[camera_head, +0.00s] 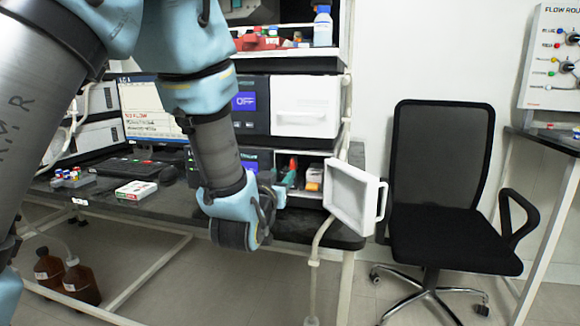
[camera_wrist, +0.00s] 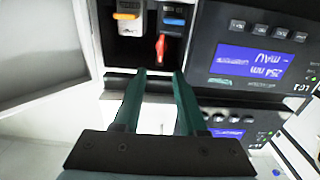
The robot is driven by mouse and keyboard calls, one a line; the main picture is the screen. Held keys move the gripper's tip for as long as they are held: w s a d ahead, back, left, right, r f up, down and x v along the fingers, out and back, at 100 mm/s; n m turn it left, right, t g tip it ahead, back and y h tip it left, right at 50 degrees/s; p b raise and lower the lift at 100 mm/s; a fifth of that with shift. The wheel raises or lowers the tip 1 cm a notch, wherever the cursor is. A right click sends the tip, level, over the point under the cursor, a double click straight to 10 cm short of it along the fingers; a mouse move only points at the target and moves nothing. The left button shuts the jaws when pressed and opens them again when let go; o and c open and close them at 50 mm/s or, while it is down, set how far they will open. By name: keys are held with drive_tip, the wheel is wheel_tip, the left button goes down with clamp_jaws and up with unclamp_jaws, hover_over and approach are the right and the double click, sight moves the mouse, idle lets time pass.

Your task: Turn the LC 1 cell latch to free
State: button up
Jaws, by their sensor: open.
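A small red lever (camera_wrist: 160,47), which looks like the cell latch, hangs below a blue-topped block in an open instrument bay in the wrist view. It points toward my gripper. The instrument panel (camera_wrist: 255,50) beside the bay carries an "LC 1" label and appears upside down. My gripper (camera_wrist: 160,73) is open, with its two green fingers apart and nothing between them. The fingertips are just short of the lever, one to each side of its line. In the head view the bay (camera_head: 311,160) is partly hidden by my gripper (camera_head: 287,177).
The white bay door (camera_head: 355,196) stands open beside my gripper. An orange-topped block (camera_wrist: 128,18) sits next to the blue-topped block (camera_wrist: 173,20). A vial rack (camera_head: 72,179), a small box (camera_head: 136,190) and a keyboard (camera_head: 130,168) lie on the bench. A chair (camera_head: 445,235) stands at right.

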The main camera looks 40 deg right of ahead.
sight(291, 163)
drive_tip(key=p+x, duration=0.1)
drive_tip(key=x, duration=0.7)
drive_tip(key=shift+w+d, duration=0.1)
drive_tip(key=shift+d, duration=0.05)
drive_tip(key=shift+c, duration=0.3)
clamp_jaws()
